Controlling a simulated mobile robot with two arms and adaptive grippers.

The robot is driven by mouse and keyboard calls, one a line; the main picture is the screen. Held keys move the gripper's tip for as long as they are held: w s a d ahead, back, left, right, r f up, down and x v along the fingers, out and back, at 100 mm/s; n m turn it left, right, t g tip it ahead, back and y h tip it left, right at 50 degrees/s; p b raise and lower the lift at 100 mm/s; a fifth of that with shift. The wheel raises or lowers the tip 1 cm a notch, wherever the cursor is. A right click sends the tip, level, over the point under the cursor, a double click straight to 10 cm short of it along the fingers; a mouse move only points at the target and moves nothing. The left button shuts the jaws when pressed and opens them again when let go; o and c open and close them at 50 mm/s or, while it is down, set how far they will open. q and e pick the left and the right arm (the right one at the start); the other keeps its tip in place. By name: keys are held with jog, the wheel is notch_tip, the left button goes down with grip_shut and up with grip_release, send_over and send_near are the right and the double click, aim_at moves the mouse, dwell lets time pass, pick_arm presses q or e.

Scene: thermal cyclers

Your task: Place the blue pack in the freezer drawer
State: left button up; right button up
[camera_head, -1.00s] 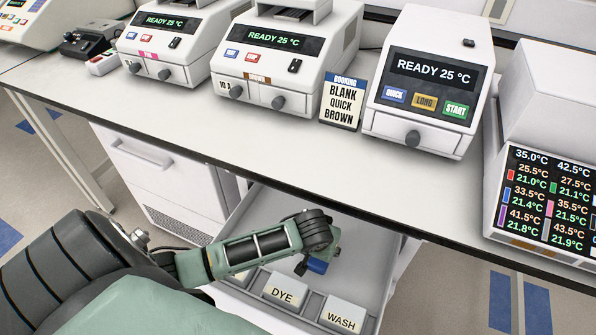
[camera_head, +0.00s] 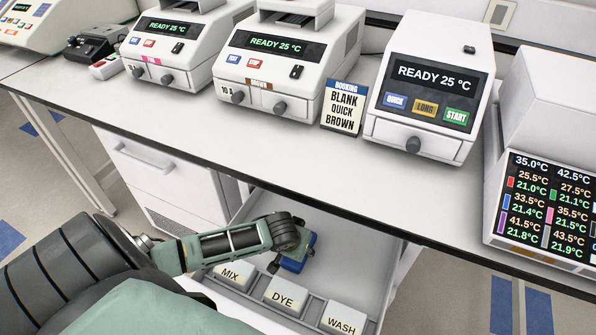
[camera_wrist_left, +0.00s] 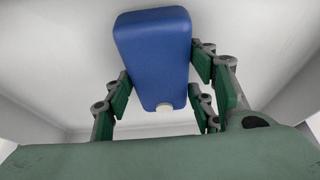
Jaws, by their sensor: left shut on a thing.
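The blue pack (camera_head: 297,254) is partly hidden under my left gripper (camera_head: 291,262) in the head view. In the left wrist view the blue pack (camera_wrist_left: 155,55) shows with a white cap at its lower end, between the green fingers of my left gripper (camera_wrist_left: 165,95). The left gripper is shut on it. The open drawer (camera_head: 345,262) lies below the bench, and the pack is over or inside its space; whether it touches the floor I cannot tell. My right gripper is in neither view.
Boxes labelled MIX (camera_head: 231,276), DYE (camera_head: 284,297) and WASH (camera_head: 343,319) stand along the drawer's front. The bench edge (camera_head: 300,200) overhangs the back of the drawer. The drawer's right part looks clear. Cyclers and a booking card (camera_head: 342,107) stand on the bench.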

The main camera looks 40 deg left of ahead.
pick_arm(q)
jog(key=o, duration=1)
jog(key=shift+f, duration=0.15)
jog(key=o, duration=0.4)
jog(key=shift+o, duration=0.3)
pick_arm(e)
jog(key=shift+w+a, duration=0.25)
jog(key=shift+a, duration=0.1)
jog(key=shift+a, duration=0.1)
pick_arm(q)
jog(key=p+v, duration=0.1)
jog(key=v, duration=1.1)
jog(key=shift+p, duration=0.4)
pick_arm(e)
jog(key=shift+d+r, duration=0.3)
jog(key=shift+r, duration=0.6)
